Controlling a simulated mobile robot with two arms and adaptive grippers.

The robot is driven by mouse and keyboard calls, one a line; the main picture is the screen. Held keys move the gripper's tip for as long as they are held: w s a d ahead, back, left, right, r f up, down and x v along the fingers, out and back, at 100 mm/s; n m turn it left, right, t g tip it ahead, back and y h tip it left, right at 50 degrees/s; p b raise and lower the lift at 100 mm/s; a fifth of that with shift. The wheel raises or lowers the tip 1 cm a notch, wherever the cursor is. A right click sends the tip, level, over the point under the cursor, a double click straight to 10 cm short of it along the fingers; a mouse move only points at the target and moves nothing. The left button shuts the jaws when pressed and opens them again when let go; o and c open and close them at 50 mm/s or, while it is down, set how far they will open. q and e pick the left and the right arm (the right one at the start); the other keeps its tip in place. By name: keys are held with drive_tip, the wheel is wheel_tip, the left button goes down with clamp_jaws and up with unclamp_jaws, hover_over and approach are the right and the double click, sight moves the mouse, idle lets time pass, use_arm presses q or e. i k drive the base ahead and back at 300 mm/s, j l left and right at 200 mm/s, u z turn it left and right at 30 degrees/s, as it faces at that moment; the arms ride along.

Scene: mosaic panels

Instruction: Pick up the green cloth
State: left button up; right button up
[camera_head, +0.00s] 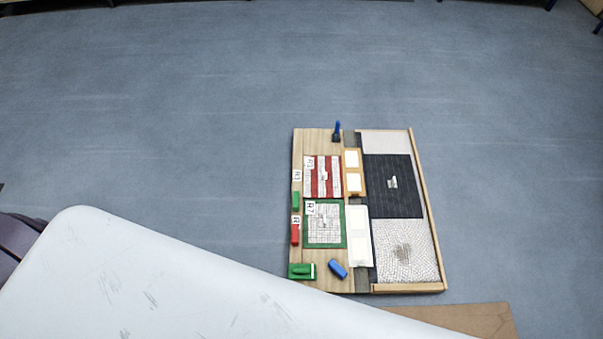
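No plain loose cloth can be told for sure. A small green item (302,271) with a pale strip lies at the lower left corner of a wooden board (320,140); whether it is a folded cloth or a solid thing I cannot tell. A smaller green piece (296,201) lies at the board's left edge. A green-framed panel (325,224) marked R7 lies to its right. Neither of my grippers is in view.
The board also holds a red-striped panel (322,176), a dark panel (393,185), a pale pebbled panel (405,250), a red piece (295,231) and a blue piece (338,268). A large white scuffed surface (150,290) covers the lower left. Blue-grey floor (180,100) is clear.

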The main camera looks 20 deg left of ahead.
sight(296, 273)
drive_tip(key=k+j, duration=0.15)
drive_tip(key=k, duration=0.25)
drive_tip(key=k+j, duration=0.15)
drive_tip(key=k, duration=0.3)
drive_tip(key=k+j+u, duration=0.1)
drive_tip(key=k, duration=0.3)
